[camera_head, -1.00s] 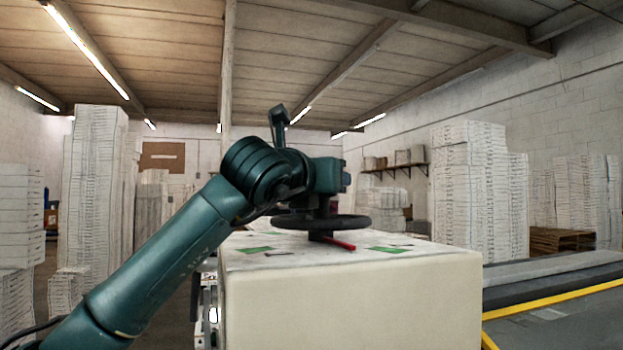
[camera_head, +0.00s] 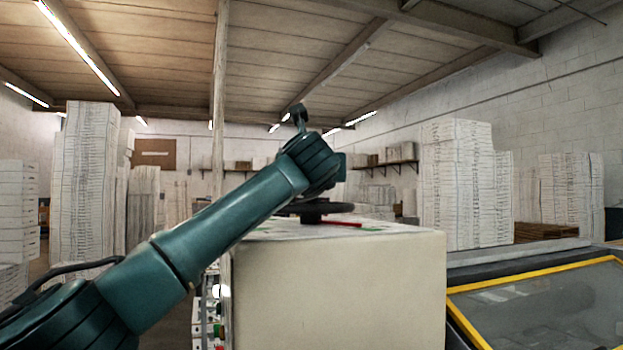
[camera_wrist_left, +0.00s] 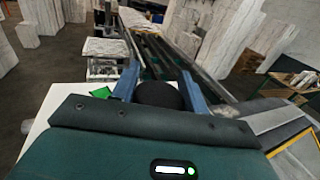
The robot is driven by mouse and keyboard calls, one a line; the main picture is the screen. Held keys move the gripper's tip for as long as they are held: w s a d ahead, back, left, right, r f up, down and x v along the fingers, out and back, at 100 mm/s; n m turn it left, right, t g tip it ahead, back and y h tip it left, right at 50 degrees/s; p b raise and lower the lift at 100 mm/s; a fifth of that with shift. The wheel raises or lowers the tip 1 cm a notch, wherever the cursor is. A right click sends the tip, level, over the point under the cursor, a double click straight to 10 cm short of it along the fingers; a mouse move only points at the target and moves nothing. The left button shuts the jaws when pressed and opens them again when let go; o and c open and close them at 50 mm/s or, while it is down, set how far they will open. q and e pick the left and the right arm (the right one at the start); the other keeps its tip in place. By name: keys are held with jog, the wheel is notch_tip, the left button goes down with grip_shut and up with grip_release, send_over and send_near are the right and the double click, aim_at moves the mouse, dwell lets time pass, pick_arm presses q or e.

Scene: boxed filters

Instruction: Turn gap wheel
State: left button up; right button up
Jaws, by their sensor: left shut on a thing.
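The gap wheel (camera_head: 330,207) is a black handwheel lying flat on a short post on top of a cream cabinet (camera_head: 340,290). A red bar (camera_head: 343,223) sticks out to the right below it. My left arm reaches over the wheel from the left, and its wrist hides the gripper and part of the rim in the head view. In the left wrist view, the blue fingers of my left gripper (camera_wrist_left: 160,88) stand on either side of a dark rounded part of the wheel (camera_wrist_left: 158,96) and are shut on it. My right gripper is in neither view.
Green patches (camera_head: 371,229) mark the cabinet top. A dark panel with a yellow edge (camera_head: 535,272) lies to the right of the cabinet. Tall stacks of white boxes (camera_head: 462,190) stand behind on both sides. A wall shelf (camera_head: 390,165) is at the back.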

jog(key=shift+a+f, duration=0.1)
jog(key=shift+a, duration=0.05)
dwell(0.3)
pick_arm(q)
jog(key=o, duration=1.4)
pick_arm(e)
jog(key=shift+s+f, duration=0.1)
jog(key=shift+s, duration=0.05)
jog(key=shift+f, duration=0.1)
pick_arm(q)
jog(key=shift+s+b, duration=0.25)
jog(key=shift+b, duration=0.1)
jog(key=s+b, duration=0.3)
jog(key=s, duration=0.1)
jog(key=shift+s+f, duration=0.1)
jog(key=shift+f, duration=0.15)
jog(key=s+b, duration=0.2)
jog(key=s, duration=0.5)
jog(key=shift+r, duration=0.15)
jog(key=shift+s+r+b, duration=0.1)
jog(key=shift+s+b, duration=0.25)
jog(key=shift+s, duration=0.4)
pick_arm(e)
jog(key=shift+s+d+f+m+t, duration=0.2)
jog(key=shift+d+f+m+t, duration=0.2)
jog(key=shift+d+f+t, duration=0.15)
